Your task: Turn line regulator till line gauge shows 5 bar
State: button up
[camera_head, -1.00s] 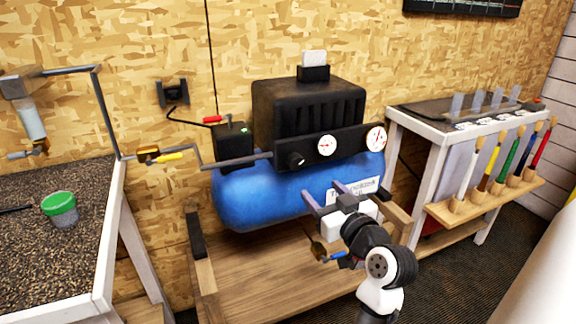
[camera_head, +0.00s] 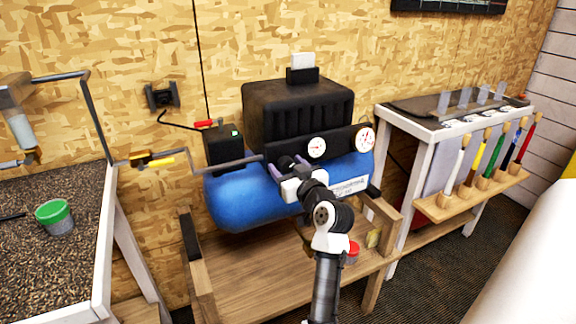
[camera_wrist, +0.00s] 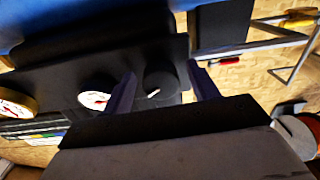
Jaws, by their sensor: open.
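The line regulator is a round black knob (camera_wrist: 161,86) with a white mark, on the compressor's black panel (camera_head: 340,140). My gripper (camera_head: 279,166) is at the panel's left end and hides most of the knob in the head view. In the wrist view my gripper (camera_wrist: 163,88) is open, with one finger on each side of the knob; I cannot tell whether they touch it. A small white gauge (camera_head: 317,147) sits beside the knob and also shows in the wrist view (camera_wrist: 95,99). A larger gauge (camera_head: 365,138) is farther right. Their readings are too small to tell.
The blue tank (camera_head: 235,200) lies below the panel on a wooden stand (camera_head: 250,285). A pipe with a yellow-handled valve (camera_head: 155,160) runs left from the panel.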

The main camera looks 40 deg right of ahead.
jog(key=c, duration=1)
jog(key=shift+a+m, duration=0.1)
jog(key=shift+m, duration=0.3)
jog(key=m+p, duration=0.1)
jog(key=m, duration=0.2)
jog(key=shift+w+r+m+p, duration=0.1)
jog(key=shift+m+p, duration=0.3)
jog(key=m+p, duration=0.2)
jog(key=m, duration=0.2)
jog(key=shift+m, duration=0.3)
jog(key=m+p, duration=0.4)
jog(key=m, duration=0.1)
jog(key=shift+a+r, duration=0.1)
jog(key=shift+r, duration=0.05)
jog(key=shift+m+p, duration=1.05)
jog(key=shift+m, duration=0.85)
